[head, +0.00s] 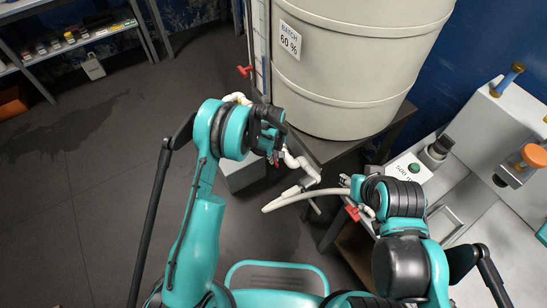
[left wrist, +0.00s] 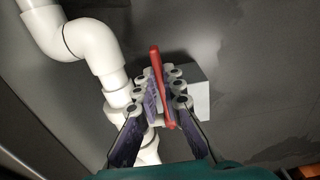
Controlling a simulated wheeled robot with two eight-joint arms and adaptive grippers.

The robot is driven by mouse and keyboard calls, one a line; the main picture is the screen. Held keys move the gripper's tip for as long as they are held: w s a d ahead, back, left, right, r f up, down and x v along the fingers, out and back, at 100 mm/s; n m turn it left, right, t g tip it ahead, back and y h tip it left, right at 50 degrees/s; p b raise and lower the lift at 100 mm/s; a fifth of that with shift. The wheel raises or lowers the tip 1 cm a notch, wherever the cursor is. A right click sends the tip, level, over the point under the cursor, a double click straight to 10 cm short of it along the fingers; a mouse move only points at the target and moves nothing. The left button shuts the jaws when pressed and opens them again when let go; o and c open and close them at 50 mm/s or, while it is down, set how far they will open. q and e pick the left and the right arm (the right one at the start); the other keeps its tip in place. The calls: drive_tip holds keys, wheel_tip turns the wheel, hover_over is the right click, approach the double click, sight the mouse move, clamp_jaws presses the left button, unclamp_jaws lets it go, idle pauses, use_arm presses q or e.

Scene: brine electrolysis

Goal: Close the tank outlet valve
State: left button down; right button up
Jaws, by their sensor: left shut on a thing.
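The tank outlet valve's red handle (left wrist: 160,84) stands between the fingers of my left gripper (left wrist: 165,95) in the left wrist view, and the gripper is shut on it. The white outlet pipe (left wrist: 62,38) bends down beside the fingers. The valve body is partly hidden behind the fingers. In the head view my left gripper (head: 270,146) is at the pipe below the large beige tank (head: 350,70), and the arm hides most of the valve. My right gripper (head: 358,196) is beside a pale hose (head: 295,197); its fingers are not clear.
A red handle (head: 245,71) sits on the sight tube left of the tank. Another red handle (head: 353,213) is near my right gripper. A grey bench (head: 475,205) with equipment stands at the right. Shelves (head: 75,45) stand far left. The floor at left is open.

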use_arm(q)
drive_tip(key=r+g+h, duration=0.1)
drive_tip(key=w+r+g+h, duration=0.1)
drive_tip(key=g, duration=0.1)
drive_tip(key=shift+a, duration=0.4)
drive_tip(key=shift+w+a+r+g+h, duration=0.1)
drive_tip(key=shift+w+r+g+h, duration=0.15)
drive_tip(key=shift+r+g+h, duration=0.4)
drive_tip(key=shift+f, duration=0.15)
drive_tip(key=c, duration=1.6)
unclamp_jaws()
drive_tip(key=shift+c, duration=0.2)
drive_tip(key=v, duration=1.2)
drive_tip(key=shift+w, duration=0.2)
